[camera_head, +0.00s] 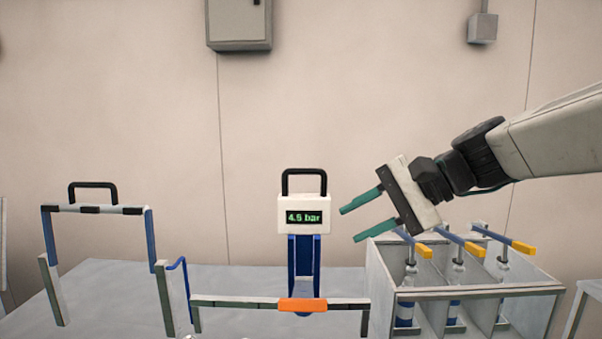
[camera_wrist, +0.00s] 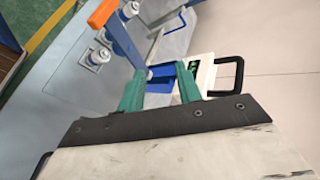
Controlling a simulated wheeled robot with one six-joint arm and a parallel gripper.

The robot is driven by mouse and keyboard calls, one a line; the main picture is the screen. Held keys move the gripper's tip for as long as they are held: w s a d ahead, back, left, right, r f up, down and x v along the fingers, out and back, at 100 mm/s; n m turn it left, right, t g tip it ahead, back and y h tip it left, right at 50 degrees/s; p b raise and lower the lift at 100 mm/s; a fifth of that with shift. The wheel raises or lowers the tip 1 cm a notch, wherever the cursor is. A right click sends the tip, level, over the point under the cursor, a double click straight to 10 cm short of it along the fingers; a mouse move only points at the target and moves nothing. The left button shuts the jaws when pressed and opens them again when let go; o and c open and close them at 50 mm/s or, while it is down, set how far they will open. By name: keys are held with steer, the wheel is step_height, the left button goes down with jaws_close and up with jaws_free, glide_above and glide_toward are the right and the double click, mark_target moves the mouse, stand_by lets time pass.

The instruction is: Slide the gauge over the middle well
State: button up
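The gauge (camera_head: 304,215) is a white box reading 4.5 bar, with a black loop handle, on a blue upright at the back middle of the bench. In the wrist view, the gauge (camera_wrist: 206,74) and its handle show beyond my fingers. My gripper (camera_head: 350,224) is open and empty, its green fingers pointing left, to the right of the gauge in the head view. The fingers also show in the wrist view (camera_wrist: 161,70). Short silver-topped cylinders (camera_wrist: 95,60) stand in a row in the wrist view; I cannot tell whether they are the wells.
A low rail with an orange piece (camera_head: 302,305) crosses in front of the gauge. A blue frame with a black handle (camera_head: 98,210) stands at left. A grey divided rack (camera_head: 478,291) with bottles and orange-tipped levers stands at right, below my arm. The bench (camera_head: 240,279) is clear at centre left.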

mark_target(313, 170)
steer(key=w+a+r+m+t+y, duration=0.2)
steer(key=w+r+m+t+y, duration=0.3)
steer(key=w, duration=0.6)
steer(key=w+a, duration=0.1)
steer(key=a, duration=0.1)
steer(key=a+g+h, duration=0.1)
steer(key=a, duration=0.1)
steer(key=w+a+n+g, duration=0.1)
steer(key=a, duration=0.1)
steer(key=shift+w+a+f, duration=0.1)
steer(key=shift+w+f, duration=0.15)
steer(key=shift+w, duration=0.05)
steer(key=shift+w+a, duration=0.15)
steer(key=shift+a, duration=0.2)
jaws_close()
